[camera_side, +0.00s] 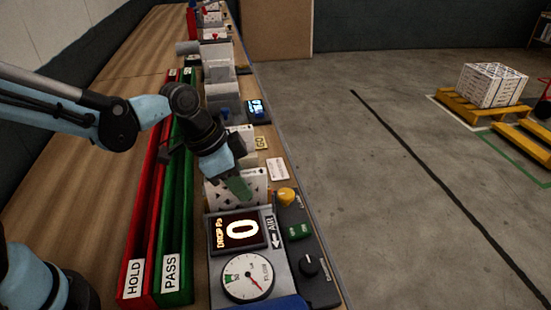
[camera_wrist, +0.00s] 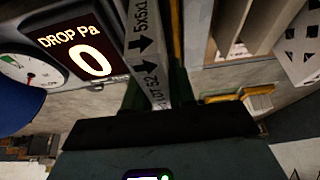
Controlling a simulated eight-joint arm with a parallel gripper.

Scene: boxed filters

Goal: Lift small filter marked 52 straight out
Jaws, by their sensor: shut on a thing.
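In the wrist view a narrow pale filter edge (camera_wrist: 147,45) runs upright, printed with "52", black arrows and size text. My gripper (camera_wrist: 157,95) has a dark green finger on each side of this edge and is shut on the filter. In the side view my gripper (camera_side: 238,187) is low over the bench, at a pale panel with dark marks (camera_side: 220,195) just behind the gauge. The fingers and wrist cover part of that spot, so I cannot tell how far the filter stands out of its place.
The "DROP Pa" display (camera_side: 238,232) reads 0, with a round dial (camera_side: 247,277) in front. A yellow knob (camera_side: 286,197) stands at the right. The red HOLD tray (camera_side: 133,270) and green PASS tray (camera_side: 172,265) lie left. More pale stands (camera_side: 222,90) line the bench behind.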

